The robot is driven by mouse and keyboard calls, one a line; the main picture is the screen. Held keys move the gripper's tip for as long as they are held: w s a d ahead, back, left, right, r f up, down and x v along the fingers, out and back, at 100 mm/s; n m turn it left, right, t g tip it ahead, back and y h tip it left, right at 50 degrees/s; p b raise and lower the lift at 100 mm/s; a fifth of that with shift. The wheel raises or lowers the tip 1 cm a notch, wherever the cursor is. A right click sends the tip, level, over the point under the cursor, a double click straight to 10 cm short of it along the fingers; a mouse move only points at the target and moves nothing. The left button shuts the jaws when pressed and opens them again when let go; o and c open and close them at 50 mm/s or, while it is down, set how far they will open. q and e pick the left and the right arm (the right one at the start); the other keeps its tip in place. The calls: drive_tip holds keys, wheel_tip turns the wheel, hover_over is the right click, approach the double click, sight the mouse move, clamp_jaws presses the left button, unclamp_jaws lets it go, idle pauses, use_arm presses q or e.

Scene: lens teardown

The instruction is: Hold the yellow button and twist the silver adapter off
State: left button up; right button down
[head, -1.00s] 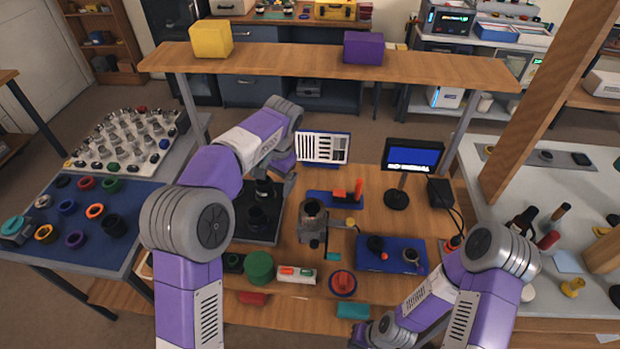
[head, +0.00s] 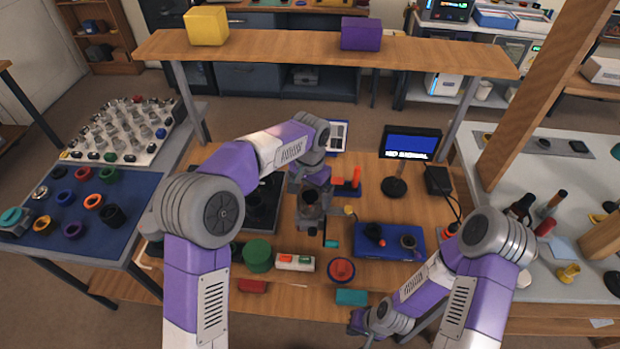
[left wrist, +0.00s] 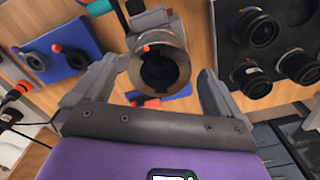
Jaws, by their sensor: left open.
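The silver-grey adapter (head: 309,204) is a ring at the top of an upright fixture on the wooden bench. In the left wrist view its dark round opening (left wrist: 160,70) faces me. My left gripper (head: 311,186) is open around the fixture's top, and the wrist view shows its fingers spread on either side of the ring, with gaps. A small yellow knob (head: 349,210), possibly the yellow button, shows just right of the fixture in the head view. My right gripper (head: 363,321) is low at the bench's front edge; its jaws are too unclear to read.
A dark tray with black lenses (left wrist: 255,28) lies left of the fixture in the head view. A blue pad (head: 385,241) with a black knob lies to the right. A green cylinder (head: 258,256) and red disc (head: 341,270) stand in front. A monitor (head: 410,143) stands behind.

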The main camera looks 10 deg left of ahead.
sight(310, 202)
use_arm(q)
drive_tip(key=shift+f, duration=1.3)
drive_tip(key=shift+c, duration=0.5)
drive_tip(key=c, duration=0.9)
drive_tip(key=shift+c, duration=0.2)
